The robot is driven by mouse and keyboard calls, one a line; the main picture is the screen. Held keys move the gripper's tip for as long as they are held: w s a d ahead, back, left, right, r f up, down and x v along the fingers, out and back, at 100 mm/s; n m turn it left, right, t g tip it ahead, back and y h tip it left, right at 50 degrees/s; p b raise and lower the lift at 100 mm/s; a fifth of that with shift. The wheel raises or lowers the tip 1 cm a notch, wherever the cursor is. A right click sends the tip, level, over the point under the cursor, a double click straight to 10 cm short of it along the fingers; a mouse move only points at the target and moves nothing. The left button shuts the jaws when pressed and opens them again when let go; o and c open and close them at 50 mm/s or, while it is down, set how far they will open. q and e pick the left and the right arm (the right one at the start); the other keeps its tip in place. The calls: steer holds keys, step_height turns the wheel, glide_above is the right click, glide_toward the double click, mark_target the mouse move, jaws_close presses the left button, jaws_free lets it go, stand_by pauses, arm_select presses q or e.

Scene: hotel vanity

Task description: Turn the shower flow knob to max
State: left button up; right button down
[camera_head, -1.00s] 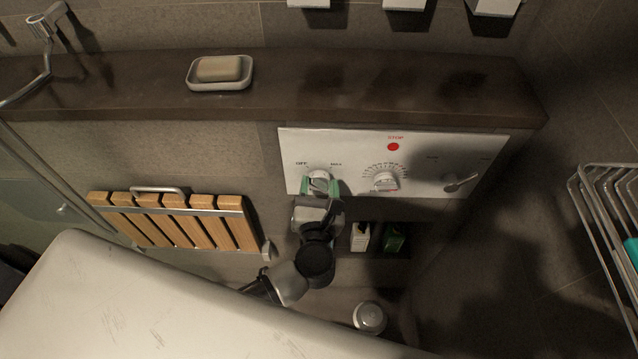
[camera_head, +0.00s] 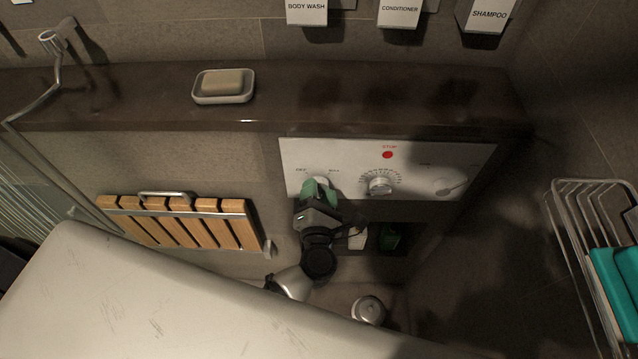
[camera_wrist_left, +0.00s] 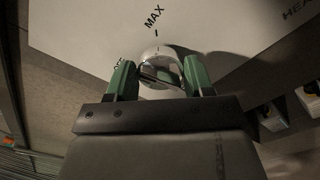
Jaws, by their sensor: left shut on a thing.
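The shower control panel (camera_head: 345,155) is a white plate on the wall below the dark shelf. The flow knob, between OFF and MAX marks at its left end, is mostly covered by my left gripper (camera_head: 318,187) in the head view. In the left wrist view, the round metallic flow knob (camera_wrist_left: 160,68) sits between the green fingers of my left gripper (camera_wrist_left: 158,80), which is shut on it. The MAX mark (camera_wrist_left: 154,16) shows above the knob; the OFF mark is partly hidden by the left finger. My right gripper is not in view.
A dial (camera_head: 380,186), a red STOP button (camera_head: 387,155) and a lever (camera_head: 449,187) share the panel. A wooden slatted seat (camera_head: 185,222) is at left, a soap dish (camera_head: 223,98) on the shelf, bottles (camera_head: 390,237) in a niche, a wire rack (camera_head: 590,230) at right.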

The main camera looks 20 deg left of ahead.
arm_select(q)
steer(key=m+p, duration=0.3)
steer(key=m, duration=0.2)
steer(key=shift+r+m, duration=0.15)
steer(key=shift+m, duration=0.15)
steer(key=m+p, duration=0.2)
steer(key=m, duration=0.1)
steer(key=shift+w, duration=0.1)
steer(key=shift+m+p, duration=0.4)
steer(key=shift+m, duration=0.7)
steer(key=o, duration=0.9)
steer(key=shift+a, duration=0.1)
steer(key=shift+o, duration=0.2)
steer(key=shift+f, duration=0.2)
